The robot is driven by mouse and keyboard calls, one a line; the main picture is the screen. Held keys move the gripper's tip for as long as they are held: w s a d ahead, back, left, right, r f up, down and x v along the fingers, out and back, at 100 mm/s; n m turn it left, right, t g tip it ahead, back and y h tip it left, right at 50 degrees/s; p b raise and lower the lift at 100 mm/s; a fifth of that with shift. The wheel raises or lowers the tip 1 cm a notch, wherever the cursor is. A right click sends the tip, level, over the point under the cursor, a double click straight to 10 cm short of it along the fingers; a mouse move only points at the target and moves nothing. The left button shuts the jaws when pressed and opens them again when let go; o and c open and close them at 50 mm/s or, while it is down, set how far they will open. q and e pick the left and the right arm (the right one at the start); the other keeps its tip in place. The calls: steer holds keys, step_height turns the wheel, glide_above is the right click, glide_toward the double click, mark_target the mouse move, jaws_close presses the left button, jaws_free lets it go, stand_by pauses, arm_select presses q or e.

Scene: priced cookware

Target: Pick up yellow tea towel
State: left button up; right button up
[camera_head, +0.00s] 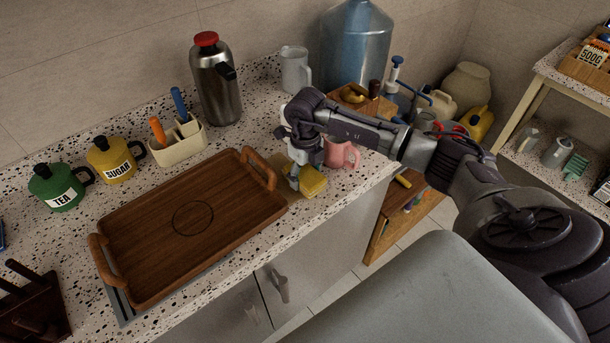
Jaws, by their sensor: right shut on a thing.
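The yellow tea towel (312,180) is a small folded yellow block near the front edge of the speckled counter, just right of the wooden tray. My right gripper (302,172) points down and is shut on it. Part of the towel is hidden behind the fingers. I cannot tell whether the towel touches the counter surface. My left gripper is not in view.
A wooden tray (160,255) with two handles lies left of the gripper. A pink mug (345,154) stands close behind it on the right. A steel flask (217,85), a utensil caddy (180,142) and yellow sugar pot (113,160) stand behind the tray.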

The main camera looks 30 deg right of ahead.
mark_target(306, 173)
steer(key=shift+r, duration=0.45)
step_height(306, 173, up, 2)
steer(key=shift+r+b, duration=0.25)
steer(key=shift+b, duration=0.7)
steer(key=s+a+r+b, duration=0.1)
steer(key=s+r+b, duration=0.2)
steer(key=s+r, duration=0.4)
steer(key=s, duration=0.4)
steer(key=shift+s+r, duration=0.35)
